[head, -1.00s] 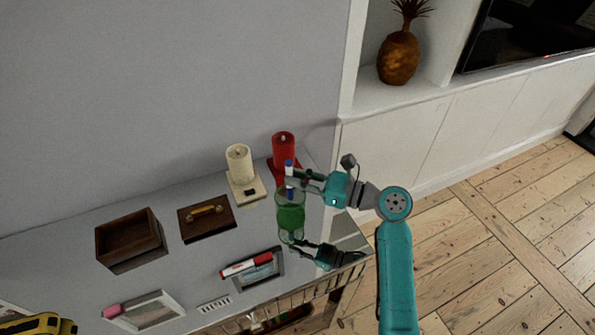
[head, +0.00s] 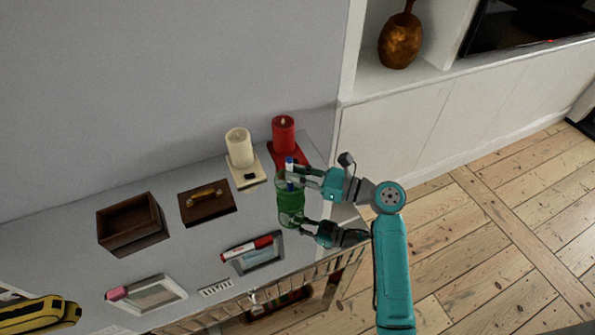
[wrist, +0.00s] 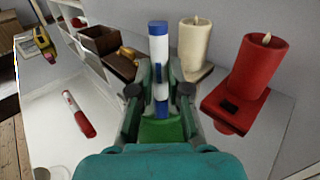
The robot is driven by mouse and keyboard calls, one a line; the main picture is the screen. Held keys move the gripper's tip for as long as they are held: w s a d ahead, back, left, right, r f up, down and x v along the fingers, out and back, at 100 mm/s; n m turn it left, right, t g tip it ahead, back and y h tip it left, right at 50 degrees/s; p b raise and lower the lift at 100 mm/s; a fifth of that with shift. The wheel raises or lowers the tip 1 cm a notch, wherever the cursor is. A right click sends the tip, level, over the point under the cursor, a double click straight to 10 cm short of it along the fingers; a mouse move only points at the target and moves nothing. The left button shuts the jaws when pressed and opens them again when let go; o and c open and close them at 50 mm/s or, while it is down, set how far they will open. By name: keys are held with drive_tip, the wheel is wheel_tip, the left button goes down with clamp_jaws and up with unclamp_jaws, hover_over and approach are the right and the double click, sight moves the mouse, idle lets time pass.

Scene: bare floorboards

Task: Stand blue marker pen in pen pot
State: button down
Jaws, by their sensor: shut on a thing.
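The blue marker pen (head: 289,163) is upright, white with blue ends. My gripper (head: 299,176) is shut on it. In the wrist view the pen (wrist: 158,50) stands between the two fingers of my gripper (wrist: 160,88), its upper part rising above them. The green see-through pen pot (head: 291,205) stands on the glossy cabinet top below my gripper. The pen's lower blue end appears just inside the pot's mouth. In the wrist view the pot (wrist: 160,131) is largely hidden by my gripper.
A red candle (head: 283,133) and a cream candle (head: 239,149) stand close behind the pot. The shiny top mirrors my gripper.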

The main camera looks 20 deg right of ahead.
drive_tip(key=c, duration=1.1)
unclamp_jaws()
drive_tip(key=shift+o, duration=0.2)
drive_tip(key=shift+s+d, duration=0.1)
drive_tip(key=v, duration=1.1)
drive_tip(key=shift+s+d, duration=0.25)
drive_tip(key=shift+d, duration=0.05)
